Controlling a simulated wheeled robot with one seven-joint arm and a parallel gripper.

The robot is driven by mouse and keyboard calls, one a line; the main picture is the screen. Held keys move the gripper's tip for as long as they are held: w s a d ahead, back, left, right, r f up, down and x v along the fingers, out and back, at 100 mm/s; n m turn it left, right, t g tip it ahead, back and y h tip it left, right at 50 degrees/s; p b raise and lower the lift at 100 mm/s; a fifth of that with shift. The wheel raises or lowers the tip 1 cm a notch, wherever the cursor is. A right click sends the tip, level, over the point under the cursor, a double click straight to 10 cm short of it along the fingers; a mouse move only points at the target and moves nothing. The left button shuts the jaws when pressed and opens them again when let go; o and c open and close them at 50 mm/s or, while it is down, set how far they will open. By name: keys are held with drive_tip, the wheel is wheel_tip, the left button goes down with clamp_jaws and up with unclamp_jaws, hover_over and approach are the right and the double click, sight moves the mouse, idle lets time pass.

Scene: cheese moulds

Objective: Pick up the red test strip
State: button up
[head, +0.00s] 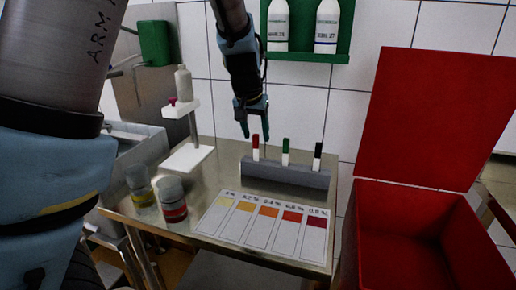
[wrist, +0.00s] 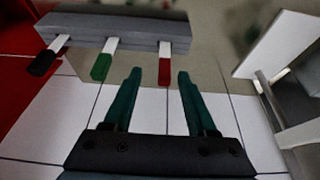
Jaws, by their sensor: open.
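The red test strip (head: 255,147) is a white strip with a red top, standing upright in the grey holder block (head: 285,175) at its left end. It also shows in the wrist view (wrist: 164,70), with its red end between the two fingertips in the picture. A green-topped strip (head: 286,151) and a black-topped strip (head: 318,156) stand in the same block to its right. My gripper (head: 254,133) is open and empty, its fingers around the level of the red top. In the wrist view my gripper (wrist: 159,74) shows a gap on both sides of the strip. I see no clear contact.
A colour chart (head: 265,228) lies in front of the block. Two small jars, yellow (head: 140,189) and red (head: 172,199), stand at left. A white stand (head: 190,158) with a bottle is behind them. An open red box (head: 410,200) is at right; a green bottle shelf (head: 308,57) hangs above.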

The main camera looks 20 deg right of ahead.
sight(257, 149)
drive_tip(key=x, duration=0.2)
drive_tip(key=shift+w+d+f, duration=0.1)
drive_tip(key=shift+w+f, duration=0.05)
drive_tip(key=shift+f, duration=0.15)
drive_tip(key=shift+w+p+x, duration=0.15)
drive_tip(key=shift+p+x, duration=0.15)
drive_tip(key=shift+x, duration=1)
drive_tip(key=shift+w+p+x, duration=0.2)
drive_tip(key=shift+p+x, duration=0.05)
drive_tip(key=shift+x, duration=1)
clamp_jaws()
